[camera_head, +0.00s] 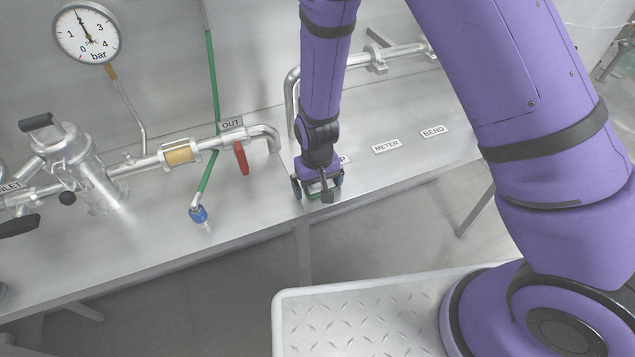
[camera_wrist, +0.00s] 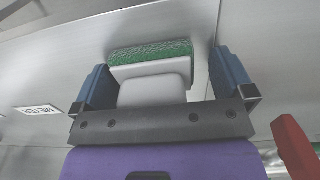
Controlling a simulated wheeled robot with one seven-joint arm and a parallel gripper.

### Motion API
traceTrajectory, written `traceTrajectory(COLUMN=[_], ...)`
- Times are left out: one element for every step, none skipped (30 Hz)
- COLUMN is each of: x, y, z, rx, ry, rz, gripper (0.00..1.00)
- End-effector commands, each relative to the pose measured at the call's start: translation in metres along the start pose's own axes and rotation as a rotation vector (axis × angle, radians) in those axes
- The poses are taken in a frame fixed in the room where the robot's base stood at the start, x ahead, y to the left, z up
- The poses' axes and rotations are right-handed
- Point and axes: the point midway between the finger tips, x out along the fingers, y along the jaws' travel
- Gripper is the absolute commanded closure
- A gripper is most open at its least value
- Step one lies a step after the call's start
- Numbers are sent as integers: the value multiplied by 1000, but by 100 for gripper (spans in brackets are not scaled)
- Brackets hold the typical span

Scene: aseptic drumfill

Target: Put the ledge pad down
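The ledge pad (camera_wrist: 150,68) shows in the wrist view as a pale block with a green textured face on its far side. Its pale grip part (camera_wrist: 152,91) sits between the two blue fingers of my gripper (camera_wrist: 165,85). A gap shows between the pad and the right finger, and the left finger is very close to it. My gripper looks open around the pad. In the head view my gripper (camera_head: 318,186) is low at the front edge of the steel bench (camera_head: 400,172), with a bit of green between its fingers. I cannot tell whether the pad touches the bench.
A red valve handle (camera_head: 241,158) and a blue-tipped green hose (camera_head: 199,213) are left of my gripper. A pipe (camera_head: 290,95) stands behind it. The METER label (camera_head: 386,146) and BEND label (camera_head: 434,131) lie to the right, where the bench is clear.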

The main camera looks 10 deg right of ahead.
Motion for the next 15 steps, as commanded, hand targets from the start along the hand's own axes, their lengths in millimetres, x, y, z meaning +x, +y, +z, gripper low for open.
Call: traceTrajectory(x=[0, 0, -1, -2, -4, -7, -10, -13, -18, -22, -27, -34, -40, -45, -53], y=[0, 0, 0, 0, 0, 0, 0, -1, -1, -1, -1, -1, -1, -1, -1], z=[0, 0, 0, 0, 0, -1, -1, -1, -1, -1, -1, -1, -1, -1, -1], rx=[0, 0, 0, 0, 0, 0, -1, -1, -1, -1, -1, 0, 0, 0, -1], ry=[0, 0, 1, 1, 2, 2, 3, 2, 3, 4, 5, 4, 5, 5, 5], rz=[0, 0, 0, 0, -1, -1, -1, -1, -1, -1, -1, -1, -2, -2, -2], gripper=[0, 0, 0, 0, 0, 0, 0, 0, 0, 0, 0, 0, 0, 0, 0])
